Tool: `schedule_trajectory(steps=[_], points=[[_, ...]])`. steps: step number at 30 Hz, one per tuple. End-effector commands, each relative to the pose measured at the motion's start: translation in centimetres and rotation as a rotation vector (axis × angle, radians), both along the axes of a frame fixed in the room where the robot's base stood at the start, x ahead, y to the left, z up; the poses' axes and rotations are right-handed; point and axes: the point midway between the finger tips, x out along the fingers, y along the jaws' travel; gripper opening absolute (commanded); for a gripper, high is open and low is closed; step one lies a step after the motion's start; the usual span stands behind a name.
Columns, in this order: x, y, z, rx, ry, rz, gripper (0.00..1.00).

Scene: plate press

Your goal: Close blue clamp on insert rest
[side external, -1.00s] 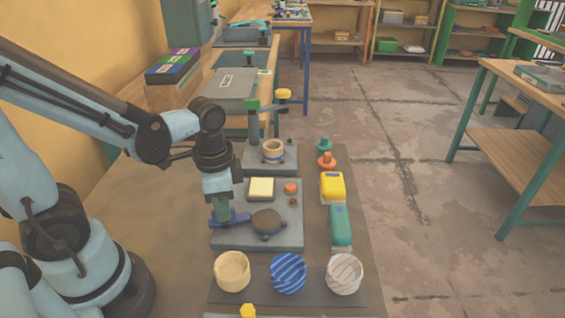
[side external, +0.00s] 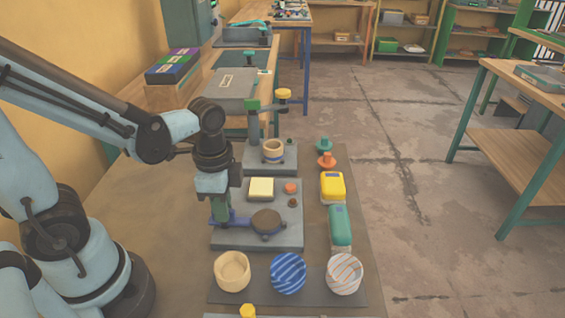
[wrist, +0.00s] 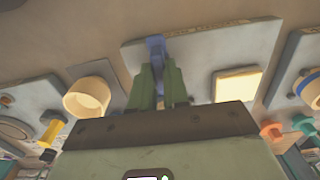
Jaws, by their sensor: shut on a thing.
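The blue clamp (side external: 236,223) is a thin bar on the left part of the grey base plate (side external: 285,241), its right end close to a dark brown round rest (side external: 266,222). My gripper (side external: 220,217) points down at the clamp's left part. In the wrist view, my gripper (wrist: 158,84) has its green fingers shut on the blue clamp (wrist: 155,46). The fingers hide part of the clamp. I cannot tell whether the clamp touches the round rest.
A cream block (side external: 261,189) and small orange and brown knobs share the plate. A press stand (side external: 270,160) with a tan ring stands behind. Yellow (side external: 332,186) and green (side external: 340,225) blocks line the right. Several round cups (side external: 288,272) stand in front.

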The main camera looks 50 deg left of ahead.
Motion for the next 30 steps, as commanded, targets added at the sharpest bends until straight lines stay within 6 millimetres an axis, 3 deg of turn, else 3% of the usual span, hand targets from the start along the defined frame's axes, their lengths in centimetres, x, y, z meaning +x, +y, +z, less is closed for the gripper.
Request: schedule_trajectory(steps=[2,3,7,20,30], points=[[0.0,0.0,0.0,0.001,0.0,-0.004,0.0],[0.0,0.0,0.0,0.001,0.0,-0.004,0.2],[0.0,0.0,0.0,0.001,0.0,-0.003,0.4],[0.0,0.0,0.4,0.001,0.001,-0.001,0.4],[0.0,0.0,3.7,0.001,0.001,-0.001,0.4]])
